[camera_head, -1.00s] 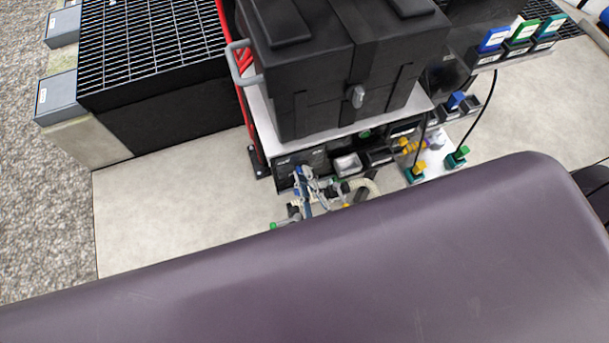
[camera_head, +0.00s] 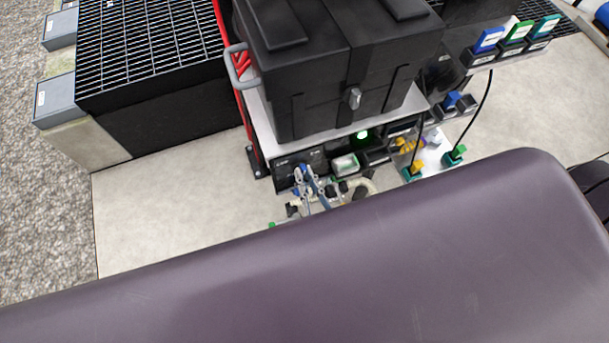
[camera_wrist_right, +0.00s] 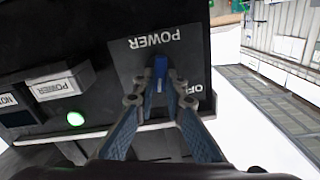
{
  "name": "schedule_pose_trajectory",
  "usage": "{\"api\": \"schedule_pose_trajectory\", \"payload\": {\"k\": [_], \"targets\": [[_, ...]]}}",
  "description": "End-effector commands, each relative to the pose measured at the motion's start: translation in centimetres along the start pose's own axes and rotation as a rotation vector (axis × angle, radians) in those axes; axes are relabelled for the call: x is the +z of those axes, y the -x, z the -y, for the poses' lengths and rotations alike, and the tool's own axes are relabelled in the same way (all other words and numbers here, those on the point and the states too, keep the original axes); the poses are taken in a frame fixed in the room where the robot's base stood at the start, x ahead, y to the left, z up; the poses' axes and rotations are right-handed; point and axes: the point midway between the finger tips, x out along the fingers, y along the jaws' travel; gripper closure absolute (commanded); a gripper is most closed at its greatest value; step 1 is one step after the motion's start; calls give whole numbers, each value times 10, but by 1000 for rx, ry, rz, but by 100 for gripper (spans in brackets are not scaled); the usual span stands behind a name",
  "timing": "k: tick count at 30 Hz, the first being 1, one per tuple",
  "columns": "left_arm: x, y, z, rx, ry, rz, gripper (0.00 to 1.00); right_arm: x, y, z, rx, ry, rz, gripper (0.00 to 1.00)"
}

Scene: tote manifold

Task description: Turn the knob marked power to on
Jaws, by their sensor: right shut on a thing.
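The power knob (camera_wrist_right: 160,68) is a small blue handle on a dark panel (camera_wrist_right: 128,66) in the right wrist view. The word POWER is printed above it and OFF at its right, both upside down in this view. My right gripper (camera_wrist_right: 160,84) is shut on the knob, one finger on each side. The knob's bar stands nearly upright in this picture; the ON mark cannot be made out. In the head view my right gripper (camera_head: 313,184) is at the panel under the black case. My left gripper is not in view.
A lit green lamp (camera_wrist_right: 75,118) is beside a white box labelled POWER (camera_wrist_right: 60,86); the lamp also shows in the head view (camera_head: 362,135). A large black case (camera_head: 335,75) stands above the panel. Plugs with cables (camera_head: 455,154) are at the right. The pale tabletop (camera_head: 175,195) at left is clear.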

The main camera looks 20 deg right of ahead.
Motion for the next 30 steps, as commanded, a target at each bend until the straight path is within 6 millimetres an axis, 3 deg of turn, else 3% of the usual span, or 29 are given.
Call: {"api": "schedule_pose_trajectory", "payload": {"k": [15, 30], "targets": [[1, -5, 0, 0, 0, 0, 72, 2, 0, -2, -1, -415, 1, 100], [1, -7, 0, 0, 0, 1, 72, 2, 0, -4, 0, -551, 1, 100]]}}
